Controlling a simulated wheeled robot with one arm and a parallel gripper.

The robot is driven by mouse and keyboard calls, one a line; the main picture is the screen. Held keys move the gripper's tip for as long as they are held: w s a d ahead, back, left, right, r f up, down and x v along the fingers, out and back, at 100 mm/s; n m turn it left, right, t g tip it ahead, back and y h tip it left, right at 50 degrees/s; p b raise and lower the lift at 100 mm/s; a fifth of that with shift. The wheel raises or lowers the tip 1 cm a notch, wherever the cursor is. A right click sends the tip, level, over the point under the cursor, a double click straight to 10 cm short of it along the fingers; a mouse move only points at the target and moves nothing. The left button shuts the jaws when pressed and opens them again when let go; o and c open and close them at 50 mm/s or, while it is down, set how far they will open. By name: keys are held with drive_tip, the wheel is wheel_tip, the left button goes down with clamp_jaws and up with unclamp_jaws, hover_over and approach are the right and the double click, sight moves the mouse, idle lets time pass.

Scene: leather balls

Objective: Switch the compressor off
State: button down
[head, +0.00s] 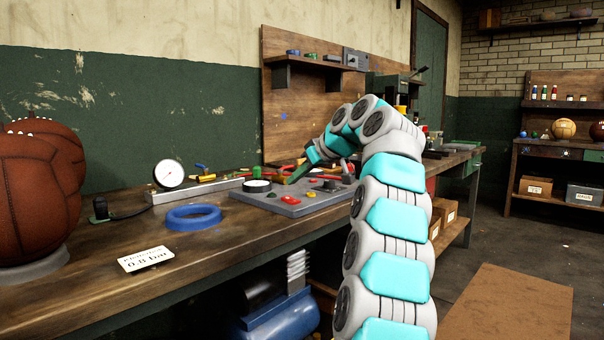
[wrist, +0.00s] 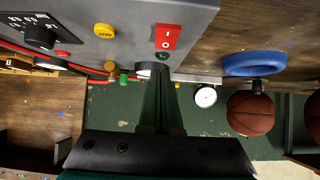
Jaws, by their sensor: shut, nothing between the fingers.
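The grey control panel (head: 325,200) lies on the workbench. In the wrist view, its red rocker switch (wrist: 168,37) carries the white marks I and O. I cannot tell which side is pressed. A small green lamp (wrist: 162,56) sits beside the switch. A yellow button (wrist: 104,31) and a black dial knob (wrist: 40,38) are on the same panel (wrist: 130,12). My gripper (wrist: 156,78) is shut and empty, with its dark green fingers near the panel's edge by a round gauge, apart from the switch. In the head view, my gripper (head: 290,181) is over the panel's back edge.
A blue ring (head: 192,216), a white-faced gauge (head: 169,174) and a sign card (head: 146,258) lie left of the panel. A brown leather ball (head: 40,195) stands at the far left. Tools lie behind the panel. A blue tank (head: 285,318) is under the bench.

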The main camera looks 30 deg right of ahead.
sight(289, 197)
drive_tip(key=shift+w+a+f, duration=0.1)
drive_tip(key=shift+w+f, duration=0.1)
drive_tip(key=shift+f, duration=1.4)
drive_tip(key=shift+f+b, duration=0.1)
drive_tip(key=shift+b, duration=0.25)
drive_tip(key=shift+w+a+f, duration=0.1)
drive_tip(key=shift+w+f, duration=0.05)
drive_tip(key=shift+f, duration=0.05)
drive_tip(key=shift+w+a+r+p, duration=0.15)
drive_tip(key=shift+w+p, duration=0.05)
drive_tip(key=shift+w, duration=0.2)
drive_tip(key=shift+w+a+r+p, duration=0.1)
drive_tip(key=shift+w+p, duration=0.1)
drive_tip(key=shift+w, duration=0.15)
